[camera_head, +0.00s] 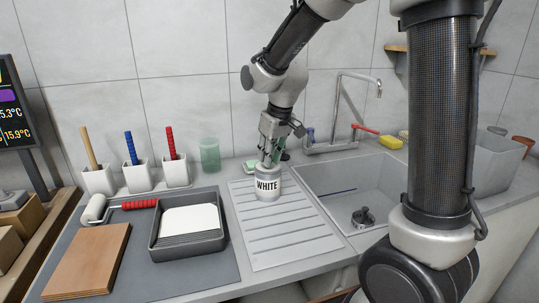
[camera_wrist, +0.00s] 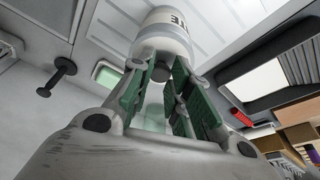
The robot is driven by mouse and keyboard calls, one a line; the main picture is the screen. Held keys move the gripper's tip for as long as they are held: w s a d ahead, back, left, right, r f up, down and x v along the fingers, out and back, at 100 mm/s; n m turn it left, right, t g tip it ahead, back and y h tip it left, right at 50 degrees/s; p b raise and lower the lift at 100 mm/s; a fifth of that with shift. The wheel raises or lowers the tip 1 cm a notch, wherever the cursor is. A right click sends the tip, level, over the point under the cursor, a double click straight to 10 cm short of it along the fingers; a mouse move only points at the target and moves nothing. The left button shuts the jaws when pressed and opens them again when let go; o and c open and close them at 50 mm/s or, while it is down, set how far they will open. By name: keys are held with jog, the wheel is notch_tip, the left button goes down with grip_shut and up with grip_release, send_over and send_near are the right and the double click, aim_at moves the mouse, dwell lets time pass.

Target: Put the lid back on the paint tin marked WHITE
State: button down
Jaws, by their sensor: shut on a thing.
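The paint tin marked WHITE (camera_head: 267,187) stands upright on the ribbed drainboard. It also shows at the top of the wrist view (camera_wrist: 167,20), with part of its label visible. My gripper (camera_head: 269,163) points down directly over the tin. In the wrist view its green-padded fingers (camera_wrist: 158,85) are shut on a dark grey knob (camera_wrist: 160,70) at the centre of the lid (camera_wrist: 162,47). The lid is pale grey and lines up with the tin's top. I cannot tell whether it is seated or just above the rim.
The sink (camera_head: 345,190) with a tap (camera_head: 345,110) is right of the drainboard (camera_head: 285,235). A paint tray (camera_head: 188,243), roller (camera_head: 95,208) and brown board (camera_head: 88,262) lie left. White pots with coloured handles and a green cup (camera_head: 210,153) stand behind. The drainboard's front is clear.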

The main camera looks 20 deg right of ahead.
jog(key=shift+f, duration=0.1)
dwell(0.7)
jog(key=c, duration=0.8)
grip_release()
jog(key=shift+o, duration=0.2)
jog(key=shift+r, duration=3.55)
grip_shut()
jog(key=shift+f, duration=0.15)
